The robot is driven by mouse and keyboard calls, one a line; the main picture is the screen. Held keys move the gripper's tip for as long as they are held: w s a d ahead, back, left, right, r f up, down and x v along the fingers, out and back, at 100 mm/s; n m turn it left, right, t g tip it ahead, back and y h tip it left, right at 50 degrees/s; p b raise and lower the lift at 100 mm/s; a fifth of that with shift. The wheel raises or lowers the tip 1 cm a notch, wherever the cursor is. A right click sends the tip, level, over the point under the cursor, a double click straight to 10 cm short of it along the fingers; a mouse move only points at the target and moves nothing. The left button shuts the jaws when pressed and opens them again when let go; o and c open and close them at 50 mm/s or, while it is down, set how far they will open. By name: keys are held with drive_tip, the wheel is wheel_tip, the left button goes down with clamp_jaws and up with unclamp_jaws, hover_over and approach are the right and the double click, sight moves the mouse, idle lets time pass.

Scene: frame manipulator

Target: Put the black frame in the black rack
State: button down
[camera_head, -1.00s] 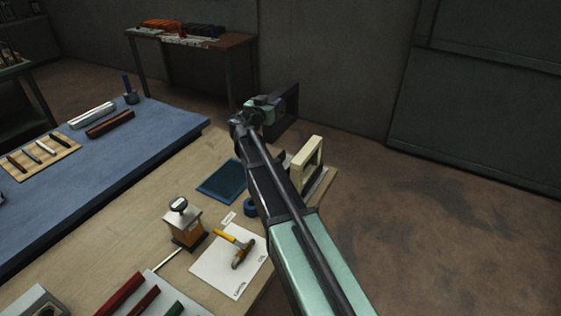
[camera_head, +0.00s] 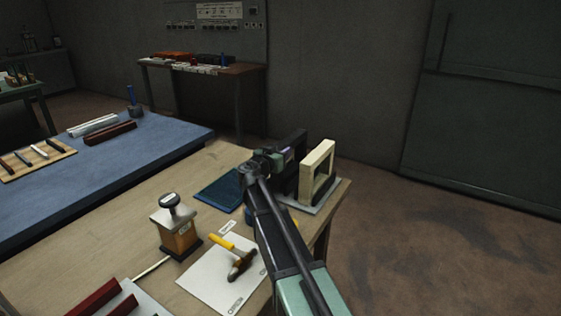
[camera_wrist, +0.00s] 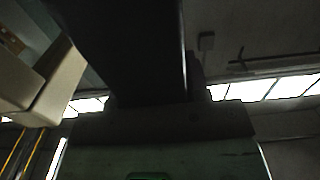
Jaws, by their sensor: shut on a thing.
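The black frame (camera_head: 296,141) is upright, just behind and left of the cream frame (camera_head: 317,170) in the head view. My gripper (camera_head: 279,154) is shut on the black frame at its left side. The black frame (camera_wrist: 120,40) also fills the upper middle of the wrist view as a dark bar. My arm and the cream frame cover much of it, and I cannot tell whether it touches anything below. I cannot make out the black rack; that spot is hidden behind my arm.
The cream frame stands on a pale plate (camera_head: 325,200) at the table's right corner; it also shows close by in the wrist view (camera_wrist: 62,85).

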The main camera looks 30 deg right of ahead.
drive_tip(key=shift+r, duration=0.15)
drive_tip(key=shift+f+b, duration=0.55)
drive_tip(key=shift+f, duration=0.1)
drive_tip(key=c, duration=0.6)
unclamp_jaws()
